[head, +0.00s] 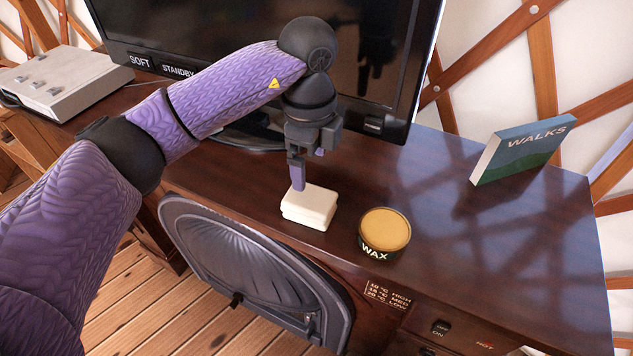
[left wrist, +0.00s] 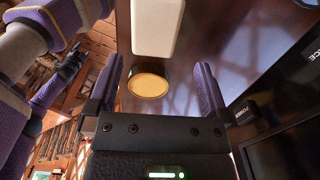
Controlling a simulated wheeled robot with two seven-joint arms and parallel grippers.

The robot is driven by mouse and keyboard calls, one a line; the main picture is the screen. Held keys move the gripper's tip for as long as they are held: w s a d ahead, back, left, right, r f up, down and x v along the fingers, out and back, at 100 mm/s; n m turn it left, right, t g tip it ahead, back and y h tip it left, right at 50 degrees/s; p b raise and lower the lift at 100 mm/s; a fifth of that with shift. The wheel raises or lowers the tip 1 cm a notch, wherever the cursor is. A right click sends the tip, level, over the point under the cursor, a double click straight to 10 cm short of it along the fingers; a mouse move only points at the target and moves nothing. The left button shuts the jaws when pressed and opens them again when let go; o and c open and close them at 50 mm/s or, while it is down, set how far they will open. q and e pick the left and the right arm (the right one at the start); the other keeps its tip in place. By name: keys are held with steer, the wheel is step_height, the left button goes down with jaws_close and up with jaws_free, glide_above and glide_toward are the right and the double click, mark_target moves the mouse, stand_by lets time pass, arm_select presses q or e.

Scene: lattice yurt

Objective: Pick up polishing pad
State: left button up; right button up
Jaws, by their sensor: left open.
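The polishing pad, by its look a cream-white block in two layers (head: 308,207), lies flat on the dark wooden top near its front edge. It also shows in the left wrist view (left wrist: 157,25), past the fingertips and roughly centred between their lines. My left gripper (head: 303,178) points down at the pad's back left side in the head view. It is open with nothing between its fingers (left wrist: 160,68). I cannot tell if a fingertip touches the pad. A dark shape at the end of a purple arm in the left wrist view looks like my right gripper (left wrist: 72,60), small and unclear.
A round wax tin (head: 384,230) stands just right of the pad. A dark screen (head: 380,50) rises behind my left gripper. A WALKS book (head: 520,152) stands at the back right, and a grey switch box (head: 55,85) at far left. The top right of the tin is clear.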

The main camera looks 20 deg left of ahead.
mark_target(309, 196)
arm_select(q)
steer(key=f, duration=0.8)
steer(key=shift+s+a+f, duration=0.1)
steer(key=shift+s+f, duration=0.15)
steer(key=shift+s, duration=0.05)
steer(key=c, duration=0.9)
step_height(309, 196, up, 10)
steer(key=shift+r, duration=0.1)
steer(key=shift+c, duration=0.2)
